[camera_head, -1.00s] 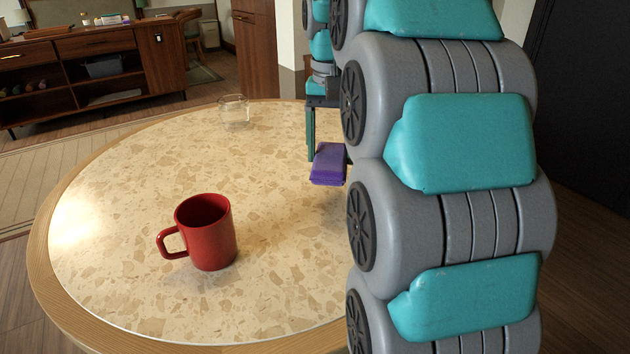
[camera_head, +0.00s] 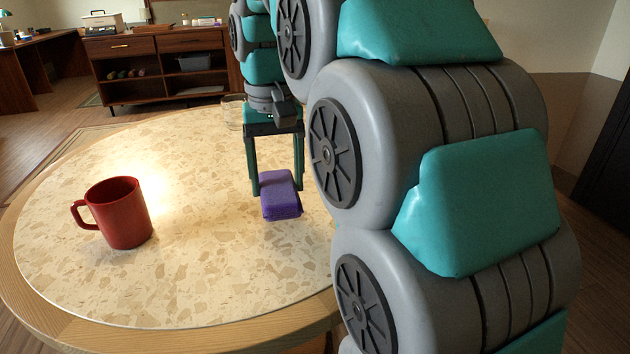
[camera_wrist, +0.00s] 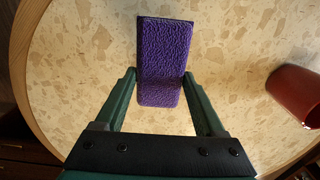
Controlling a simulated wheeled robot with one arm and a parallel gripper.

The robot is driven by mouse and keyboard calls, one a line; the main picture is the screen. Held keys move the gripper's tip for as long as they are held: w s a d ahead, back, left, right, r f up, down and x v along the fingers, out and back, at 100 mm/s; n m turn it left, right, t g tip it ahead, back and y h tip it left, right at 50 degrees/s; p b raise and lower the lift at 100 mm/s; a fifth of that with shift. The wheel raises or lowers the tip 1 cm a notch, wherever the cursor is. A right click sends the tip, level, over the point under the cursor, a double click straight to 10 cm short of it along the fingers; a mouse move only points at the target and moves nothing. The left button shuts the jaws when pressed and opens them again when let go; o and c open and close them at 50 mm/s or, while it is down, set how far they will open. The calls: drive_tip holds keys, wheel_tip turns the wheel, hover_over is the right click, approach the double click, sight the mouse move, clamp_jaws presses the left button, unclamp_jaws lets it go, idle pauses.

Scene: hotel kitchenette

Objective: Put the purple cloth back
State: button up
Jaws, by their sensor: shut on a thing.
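The purple cloth (camera_head: 281,199) is a small folded block with a fuzzy surface. In the wrist view the cloth (camera_wrist: 164,50) reaches forward from between the two green fingers. My gripper (camera_head: 277,184) is shut on the cloth, with one finger at each side of it. The cloth is over the round speckled table (camera_head: 190,280). I cannot tell for sure whether it touches the tabletop.
A red mug (camera_head: 120,213) stands on the left of the table; the wrist view shows it at the right edge (camera_wrist: 297,92). A clear glass (camera_head: 232,112) stands behind my gripper, partly hidden. A wooden shelf unit (camera_head: 160,65) is beyond the table. The table's front middle is bare.

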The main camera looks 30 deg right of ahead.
drive_tip(key=shift+w+d, duration=0.1)
drive_tip(key=shift+d, duration=0.05)
drive_tip(key=p, duration=0.2)
hover_over(304, 177)
drive_tip(key=shift+f, duration=2.55)
drive_tip(key=shift+f, duration=0.1)
drive_tip(key=o, duration=1.3)
